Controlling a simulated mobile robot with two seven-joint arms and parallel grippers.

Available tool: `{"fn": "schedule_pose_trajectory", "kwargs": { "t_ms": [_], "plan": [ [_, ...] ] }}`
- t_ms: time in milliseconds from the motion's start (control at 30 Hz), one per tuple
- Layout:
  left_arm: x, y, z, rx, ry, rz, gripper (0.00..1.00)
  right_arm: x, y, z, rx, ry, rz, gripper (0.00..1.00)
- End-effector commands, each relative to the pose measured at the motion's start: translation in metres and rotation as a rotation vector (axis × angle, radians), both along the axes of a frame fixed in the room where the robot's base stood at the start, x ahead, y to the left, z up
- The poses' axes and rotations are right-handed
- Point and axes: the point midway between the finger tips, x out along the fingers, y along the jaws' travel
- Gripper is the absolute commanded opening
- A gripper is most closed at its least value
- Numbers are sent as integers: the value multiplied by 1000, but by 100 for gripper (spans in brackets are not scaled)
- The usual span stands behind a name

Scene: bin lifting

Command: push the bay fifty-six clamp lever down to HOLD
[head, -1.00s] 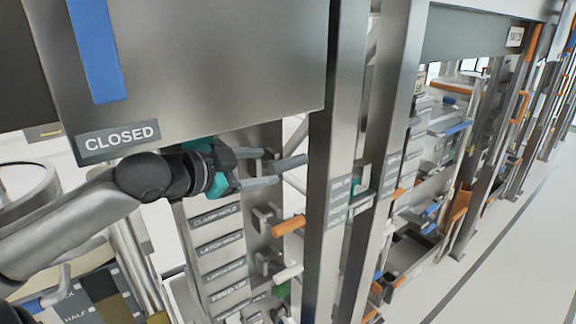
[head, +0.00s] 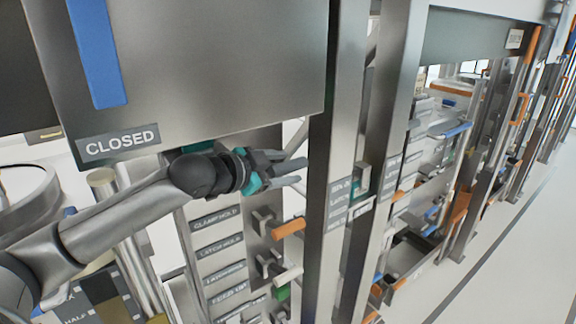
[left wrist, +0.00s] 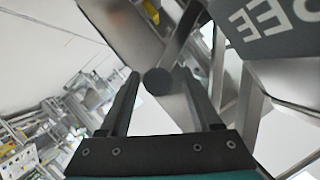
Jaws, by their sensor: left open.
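A grey lever with a round dark end (left wrist: 159,82) shows in the left wrist view, end-on between my finger tips. I cannot read a bay number on it. My left gripper (head: 300,170) is open, its fingers on either side of the lever end, with no clear contact visible. In the head view the gripper is below the CLOSED panel (head: 190,75), beside a steel post, and mostly hides the lever. A label reading CLAMP HOLD (head: 215,218) is below the gripper. My right gripper is not in view.
Below the gripper, an orange lever (head: 288,228), a white lever (head: 288,274) and a green one (head: 282,292) stick out beside a column of labels. A steel post (head: 335,150) stands close right of the fingertips. Open floor (head: 500,260) is at the right.

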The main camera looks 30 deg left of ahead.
Motion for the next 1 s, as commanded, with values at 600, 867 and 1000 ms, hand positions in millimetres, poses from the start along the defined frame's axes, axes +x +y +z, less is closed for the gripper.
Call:
{"fn": "schedule_pose_trajectory", "kwargs": {
  "t_ms": [600,867,1000],
  "plan": [
    [13,-4,-4,2,0,-3,64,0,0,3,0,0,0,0],
    [13,-4,-4,2,0,-3,35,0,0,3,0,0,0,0],
    [13,-4,-5,1,2,-3,19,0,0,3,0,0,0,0]
  ]
}}
